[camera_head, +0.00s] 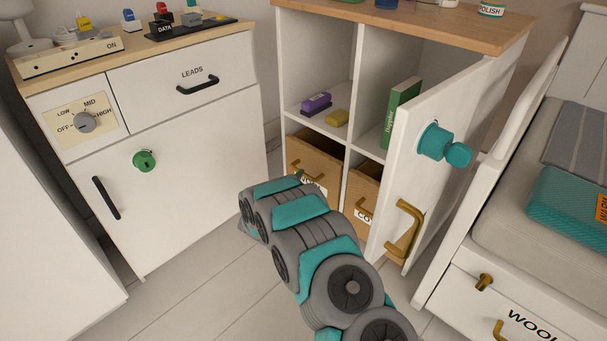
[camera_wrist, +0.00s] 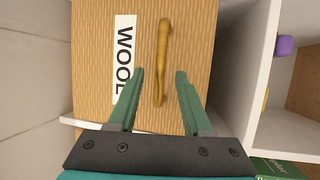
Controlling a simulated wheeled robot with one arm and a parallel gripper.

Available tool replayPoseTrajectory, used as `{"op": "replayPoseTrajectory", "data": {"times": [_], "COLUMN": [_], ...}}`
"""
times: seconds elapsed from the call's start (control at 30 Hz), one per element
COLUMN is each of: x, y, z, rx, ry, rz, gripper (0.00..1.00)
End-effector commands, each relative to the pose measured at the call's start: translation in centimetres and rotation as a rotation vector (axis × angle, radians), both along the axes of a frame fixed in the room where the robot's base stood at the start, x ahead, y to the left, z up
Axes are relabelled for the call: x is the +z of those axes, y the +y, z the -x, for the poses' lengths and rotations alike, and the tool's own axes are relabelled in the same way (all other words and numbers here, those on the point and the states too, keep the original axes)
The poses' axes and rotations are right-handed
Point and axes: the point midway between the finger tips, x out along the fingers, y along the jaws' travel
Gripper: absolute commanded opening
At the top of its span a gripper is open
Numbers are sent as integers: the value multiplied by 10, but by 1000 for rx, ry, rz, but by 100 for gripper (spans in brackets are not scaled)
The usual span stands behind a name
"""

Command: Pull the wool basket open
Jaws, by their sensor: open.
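The wool basket (camera_head: 318,160) is a wood-coloured box front in the lower left compartment of the white shelf unit. My arm hides part of it and its label in the head view. In the wrist view, the basket front (camera_wrist: 195,40) fills the middle, with a white WOOL label (camera_wrist: 124,60) and a brass bar handle (camera_wrist: 163,50). My gripper (camera_wrist: 160,72) is open, with one green finger on each side of the handle's near end. I see gaps between the fingers and the handle. The gripper itself is hidden behind my arm in the head view.
A second basket (camera_head: 362,189) sits to the right, partly behind the open white door (camera_head: 425,110) with its teal knob (camera_head: 445,146). A white cabinet (camera_head: 190,140) stands left. Floor (camera_head: 200,290) is clear between.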

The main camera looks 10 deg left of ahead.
Motion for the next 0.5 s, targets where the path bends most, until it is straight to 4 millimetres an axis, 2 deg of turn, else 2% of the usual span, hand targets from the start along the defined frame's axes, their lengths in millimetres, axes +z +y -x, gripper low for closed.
{"op": "replayPoseTrajectory", "data": {"times": [0.2, 0.5], "x": [-7, -9], "y": [-8, -12], "z": [-30, -46], "rx": [0, 1], "ry": [0, 0], "rz": [0, 0], "gripper": [50, 50]}}
